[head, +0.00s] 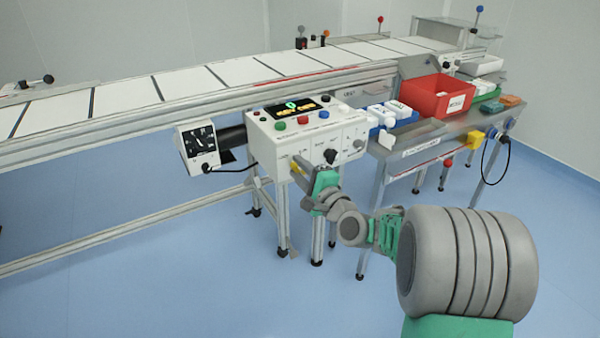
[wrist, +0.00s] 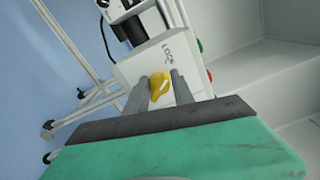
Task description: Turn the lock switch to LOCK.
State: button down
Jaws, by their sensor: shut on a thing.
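The lock switch (wrist: 159,84) is a small yellow knob on the white face of the control box (head: 270,150). In the wrist view it sits between the two grey fingers of my gripper (wrist: 162,78), which is shut on it. The word LOCK (wrist: 170,53) is printed on the panel just beyond the knob.
Coloured buttons (head: 303,121), a lit display and a black knob (head: 330,156) are on the same box. A white dial unit (head: 199,146) hangs to its left. A conveyor (head: 180,88) runs behind. A side table with a red bin (head: 437,97) stands right. The blue floor in front is clear.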

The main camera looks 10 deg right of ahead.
jog(key=shift+f+n+b, duration=0.35)
jog(key=shift+n+b, duration=0.2)
jog(key=shift+n, duration=0.65)
jog(key=c, duration=1.4)
grip_release()
jog(key=o, duration=0.3)
jog(key=shift+r, duration=0.2)
jog(key=p+v, duration=0.1)
jog(key=v, duration=0.6)
jog(key=shift+s, duration=0.35)
jog(key=shift+d, duration=0.1)
